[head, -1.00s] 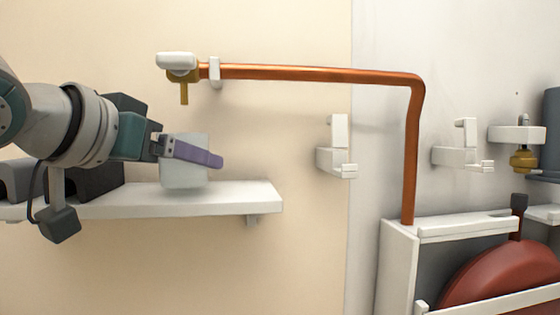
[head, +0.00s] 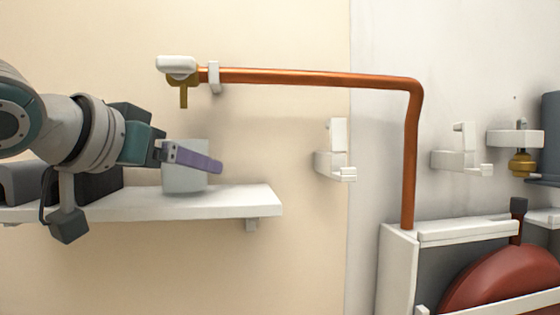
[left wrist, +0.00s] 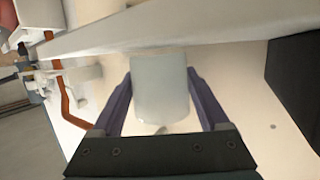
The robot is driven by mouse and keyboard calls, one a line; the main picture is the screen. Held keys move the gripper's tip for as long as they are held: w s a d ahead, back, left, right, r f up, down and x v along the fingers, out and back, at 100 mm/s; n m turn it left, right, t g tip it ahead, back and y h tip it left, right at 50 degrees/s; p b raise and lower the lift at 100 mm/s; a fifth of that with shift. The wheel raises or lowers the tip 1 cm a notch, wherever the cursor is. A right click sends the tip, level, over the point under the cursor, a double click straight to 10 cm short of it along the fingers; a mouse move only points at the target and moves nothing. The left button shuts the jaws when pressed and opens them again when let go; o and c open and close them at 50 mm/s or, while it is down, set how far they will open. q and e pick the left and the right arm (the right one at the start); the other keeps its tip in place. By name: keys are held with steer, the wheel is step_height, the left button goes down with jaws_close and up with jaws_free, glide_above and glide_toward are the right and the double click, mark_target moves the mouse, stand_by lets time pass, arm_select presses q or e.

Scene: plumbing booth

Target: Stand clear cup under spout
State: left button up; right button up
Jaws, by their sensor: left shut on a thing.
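The clear cup (head: 183,181), pale and translucent, is upright at the white shelf (head: 245,200) in the head view. My left gripper (head: 198,158) is shut around its sides, with one purple finger across its front. In the left wrist view the cup (left wrist: 160,100) sits between both purple fingers. Its base appears at the shelf surface; I cannot tell whether it touches. The brass spout (head: 183,96) points down above the cup, with a clear vertical gap between them. My right gripper is not in view.
A copper pipe (head: 320,78) runs right from the spout and bends down. Dark grey objects (head: 98,184) stand on the shelf left of the cup. A white wall bracket (head: 337,160) is right of the shelf. The shelf's right end is clear.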

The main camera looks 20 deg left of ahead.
arm_select(q)
steer(key=shift+f, duration=0.3)
steer(key=o, duration=1.4)
